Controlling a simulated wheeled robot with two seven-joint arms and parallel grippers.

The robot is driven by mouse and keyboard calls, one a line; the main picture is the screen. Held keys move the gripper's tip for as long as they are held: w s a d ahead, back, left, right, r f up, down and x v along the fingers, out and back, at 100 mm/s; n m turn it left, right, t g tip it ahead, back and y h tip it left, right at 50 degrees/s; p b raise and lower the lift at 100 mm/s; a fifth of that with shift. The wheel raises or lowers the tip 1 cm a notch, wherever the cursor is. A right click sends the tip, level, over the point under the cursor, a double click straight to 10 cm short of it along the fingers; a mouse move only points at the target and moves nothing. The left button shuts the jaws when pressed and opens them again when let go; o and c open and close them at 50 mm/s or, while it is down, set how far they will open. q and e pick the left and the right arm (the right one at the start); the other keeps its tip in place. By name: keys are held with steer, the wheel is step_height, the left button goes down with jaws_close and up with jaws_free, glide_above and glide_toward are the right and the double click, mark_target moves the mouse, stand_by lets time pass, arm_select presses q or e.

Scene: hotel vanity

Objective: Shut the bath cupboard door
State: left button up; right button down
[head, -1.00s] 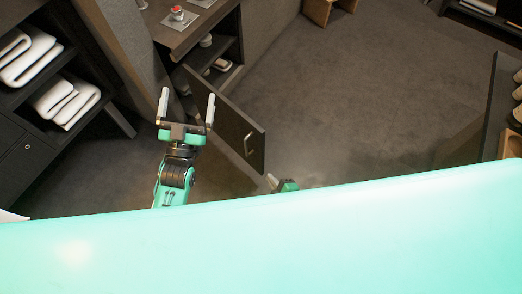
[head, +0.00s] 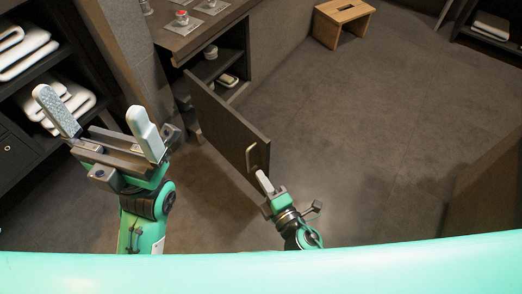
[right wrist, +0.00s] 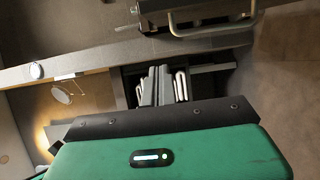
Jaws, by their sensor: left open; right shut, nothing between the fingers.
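The dark bath cupboard door (head: 222,118) stands open, swung out from the cupboard (head: 246,45), whose shelves show. A pale bar handle (head: 251,156) is near the door's free end; the door (right wrist: 120,42) and handle (right wrist: 214,27) cross the top of the right wrist view. My right gripper (head: 264,181) is shut and empty, its tips close to the door's free end just below the handle. Whether they touch the door I cannot tell. Its fingers (right wrist: 161,86) show shut in the right wrist view. My left gripper (head: 98,112) is open and empty, left of the door.
Shelves with folded white towels (head: 24,50) stand at the far left, behind my left gripper. A counter (head: 180,36) with small items tops the cupboard. A wooden stool (head: 342,22) stands at the back. The floor (head: 360,120) right of the door is clear.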

mark_target(261, 151)
steer(key=shift+w+a+p, duration=0.15)
steer(key=shift+w+p, duration=0.4)
steer(key=shift+w, duration=4.15)
